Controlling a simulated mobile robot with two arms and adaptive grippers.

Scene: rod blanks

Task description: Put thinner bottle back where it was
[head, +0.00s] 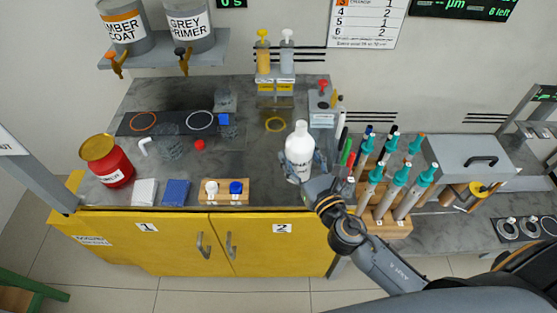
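A white bottle (299,148) with a white cap stands upright near the front right of the grey bench; its front shows no readable label. My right gripper (305,168) comes from the lower right, with its fingers around the bottle's lower body and apparently shut on it. The bottle's base is partly hidden by the gripper, so I cannot tell whether it touches the bench. A red can (107,161) with a partly readable label stands tilted in view at the far left. My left gripper is not in view.
Pump bottles (263,58) stand at the back. A rack of teal-topped tubes (384,222) stands close right of my gripper.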

